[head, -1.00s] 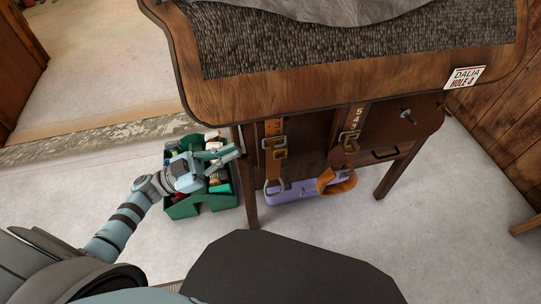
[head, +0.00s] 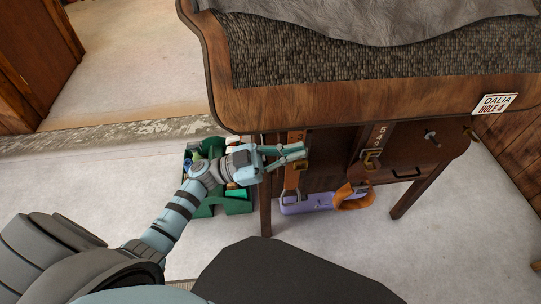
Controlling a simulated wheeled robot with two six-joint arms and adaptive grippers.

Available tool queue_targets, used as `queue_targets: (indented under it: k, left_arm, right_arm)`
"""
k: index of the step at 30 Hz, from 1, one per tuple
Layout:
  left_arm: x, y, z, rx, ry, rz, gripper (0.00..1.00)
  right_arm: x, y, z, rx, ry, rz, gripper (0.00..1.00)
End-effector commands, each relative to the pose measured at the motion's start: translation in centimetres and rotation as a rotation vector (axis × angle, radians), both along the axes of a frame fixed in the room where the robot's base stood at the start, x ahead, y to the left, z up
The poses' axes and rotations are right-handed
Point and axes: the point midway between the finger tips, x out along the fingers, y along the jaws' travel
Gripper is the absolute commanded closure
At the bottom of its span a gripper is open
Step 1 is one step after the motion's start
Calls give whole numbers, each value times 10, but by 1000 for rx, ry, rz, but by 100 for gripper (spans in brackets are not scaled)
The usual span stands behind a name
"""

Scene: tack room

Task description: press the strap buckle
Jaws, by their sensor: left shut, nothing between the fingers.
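Two brown leather straps hang below the edge of the wooden stand. The left strap (head: 291,180) has a metal buckle (head: 301,166) near its upper part. The right strap (head: 378,136) bears numbers and has a brass-coloured buckle (head: 371,157). My left gripper (head: 304,151) is shut and empty, its fingers pointing right. Its fingertips lie over the left strap in the picture, just above that buckle, and hide part of the strap. I cannot tell whether they touch it. My right gripper is not in view.
The wooden stand (head: 330,97) overhangs the straps, with a sign (head: 495,104) at its right. A purple padded piece (head: 308,204) with an orange strap loop (head: 354,197) is below. A green crate (head: 237,208) of items stands behind my left arm. Floor at left is clear.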

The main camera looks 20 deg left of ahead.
Motion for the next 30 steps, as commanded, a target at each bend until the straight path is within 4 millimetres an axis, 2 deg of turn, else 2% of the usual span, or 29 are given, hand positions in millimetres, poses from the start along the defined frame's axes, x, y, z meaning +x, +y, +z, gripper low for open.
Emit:
queue_targets:
  k: [1,3,7,30]
  left_arm:
    - [2,2,-14,0,5,0,100]
    - [4,4,-26,1,4,1,100]
    - [6,5,-38,1,3,0,100]
    - [4,5,-45,29,-43,0,100]
  right_arm:
    - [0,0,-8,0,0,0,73]
    - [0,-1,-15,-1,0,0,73]
    - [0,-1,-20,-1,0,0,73]
    - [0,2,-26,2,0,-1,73]
